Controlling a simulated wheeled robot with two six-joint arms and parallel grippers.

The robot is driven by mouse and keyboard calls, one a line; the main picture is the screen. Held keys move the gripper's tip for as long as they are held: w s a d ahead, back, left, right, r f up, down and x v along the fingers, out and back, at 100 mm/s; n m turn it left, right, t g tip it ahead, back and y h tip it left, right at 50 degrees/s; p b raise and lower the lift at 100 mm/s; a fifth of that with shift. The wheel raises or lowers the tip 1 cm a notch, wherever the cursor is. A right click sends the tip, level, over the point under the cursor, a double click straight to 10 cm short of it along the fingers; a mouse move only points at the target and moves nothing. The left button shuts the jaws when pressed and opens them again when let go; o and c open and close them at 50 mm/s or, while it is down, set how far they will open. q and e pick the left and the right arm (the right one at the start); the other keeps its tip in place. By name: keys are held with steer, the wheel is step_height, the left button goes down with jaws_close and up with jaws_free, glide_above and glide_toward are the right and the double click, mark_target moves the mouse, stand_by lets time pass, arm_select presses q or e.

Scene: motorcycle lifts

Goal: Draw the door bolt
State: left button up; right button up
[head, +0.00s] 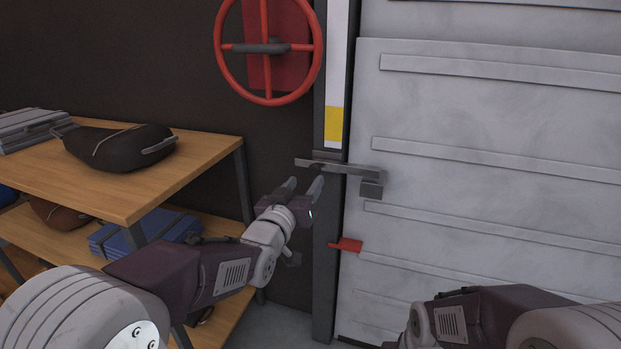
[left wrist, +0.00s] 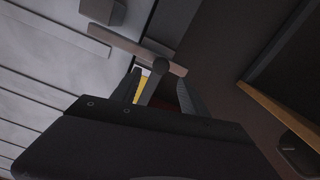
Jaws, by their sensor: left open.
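The door bolt (head: 350,171) is a flat grey metal bar lying across the dark door post and the edge of the pale grey door, with a block at its right end. It also shows in the left wrist view (left wrist: 112,41), with a round-ended grey knob or handle (left wrist: 159,68) at its middle. My left gripper (head: 304,184) is open, just below and left of the bolt. In the left wrist view its fingers (left wrist: 162,92) stand either side of the knob, with gaps visible. Whether they reach around its depth is unclear. My right gripper is out of view.
A red handwheel (head: 266,95) is mounted above the bolt on the left. A red tab (head: 346,244) sticks out at the door edge below. A wooden shelf (head: 190,165) with a black bag (head: 118,147) stands left. The ribbed door (head: 480,130) fills the right.

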mark_target(313, 172)
arm_select(q)
steer(key=x, duration=0.5)
steer(key=shift+w, duration=0.3)
jaws_close()
steer(key=shift+f, duration=0.1)
stand_by(0.9)
